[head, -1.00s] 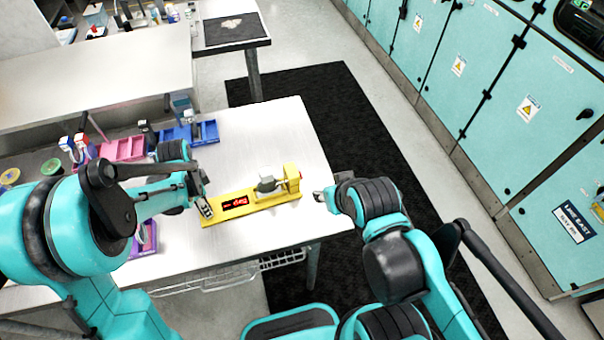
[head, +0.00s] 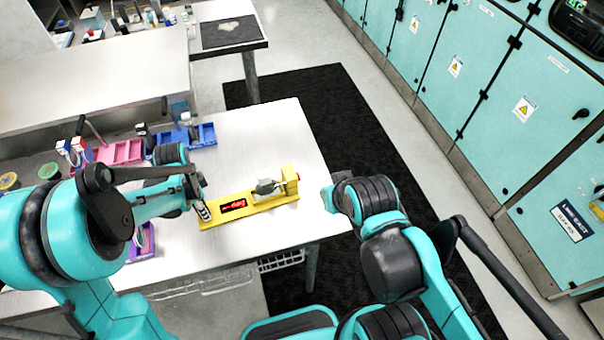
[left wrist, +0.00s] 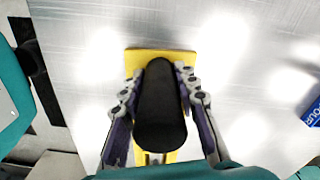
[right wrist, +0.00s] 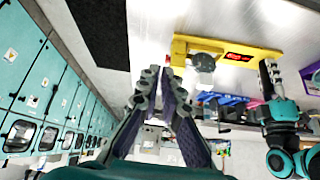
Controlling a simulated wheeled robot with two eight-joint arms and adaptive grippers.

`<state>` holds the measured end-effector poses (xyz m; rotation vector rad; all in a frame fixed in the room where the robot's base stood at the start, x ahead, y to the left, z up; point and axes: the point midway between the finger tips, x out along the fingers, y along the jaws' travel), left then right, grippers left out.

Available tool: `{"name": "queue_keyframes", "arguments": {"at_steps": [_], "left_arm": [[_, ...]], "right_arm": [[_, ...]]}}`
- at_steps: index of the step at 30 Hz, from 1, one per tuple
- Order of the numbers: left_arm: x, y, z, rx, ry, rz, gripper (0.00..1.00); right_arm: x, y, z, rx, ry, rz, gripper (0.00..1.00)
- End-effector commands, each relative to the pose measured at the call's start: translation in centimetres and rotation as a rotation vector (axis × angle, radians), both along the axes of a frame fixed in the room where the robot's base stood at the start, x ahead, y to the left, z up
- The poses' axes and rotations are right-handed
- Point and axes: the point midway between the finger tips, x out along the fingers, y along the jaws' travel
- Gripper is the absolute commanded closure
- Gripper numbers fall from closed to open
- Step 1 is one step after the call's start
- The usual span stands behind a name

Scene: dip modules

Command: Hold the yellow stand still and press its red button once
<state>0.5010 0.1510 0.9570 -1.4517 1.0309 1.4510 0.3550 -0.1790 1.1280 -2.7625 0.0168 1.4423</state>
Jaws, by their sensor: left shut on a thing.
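The yellow stand (head: 270,202) lies on the white table, with a red-lit display (head: 234,205) and a grey round part (head: 265,186) near its upright right end. A small red spot, seemingly the red button (head: 298,178), shows on the upright's outer side. My left gripper (head: 203,210) is at the stand's left end. In the left wrist view its fingers (left wrist: 160,92) close around a black cylinder (left wrist: 160,115) above the yellow base (left wrist: 140,57). My right gripper (head: 327,198) is right of the upright, apart from it. In the right wrist view its fingertips (right wrist: 158,74) are together and empty.
Blue (head: 203,135) and pink (head: 120,152) trays stand at the table's back left. A purple holder (head: 143,245) is left of the stand. The table surface behind the stand is clear. The table's right edge is near my right gripper.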

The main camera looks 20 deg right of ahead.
Motion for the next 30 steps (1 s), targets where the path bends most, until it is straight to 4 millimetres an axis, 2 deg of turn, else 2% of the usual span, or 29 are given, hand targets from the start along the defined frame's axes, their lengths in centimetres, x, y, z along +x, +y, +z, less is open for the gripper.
{"name": "queue_keyframes", "arguments": {"at_steps": [5, 15, 24, 30], "left_arm": [[0.0, 0.0, 0.0, 0.0, 0.0, 0.0, 0.96], [0.0, 0.0, 0.0, 0.0, 0.0, 0.0, 0.96], [0.0, 0.0, 0.0, 0.0, 0.0, 0.0, 0.96], [0.0, 0.0, 0.0, 0.0, 0.0, 0.0, 0.96]], "right_arm": [[1.8, -0.5, 0.9, 0.102, 0.076, -0.134, 1.0], [7.8, -2.2, 1.5, 0.397, 0.33, -0.575, 1.0], [13.4, -4.7, -0.5, 0.601, 0.564, -0.972, 1.0], [16.1, -6.5, -2.6, 0.686, 0.7, -1.193, 1.0]]}}
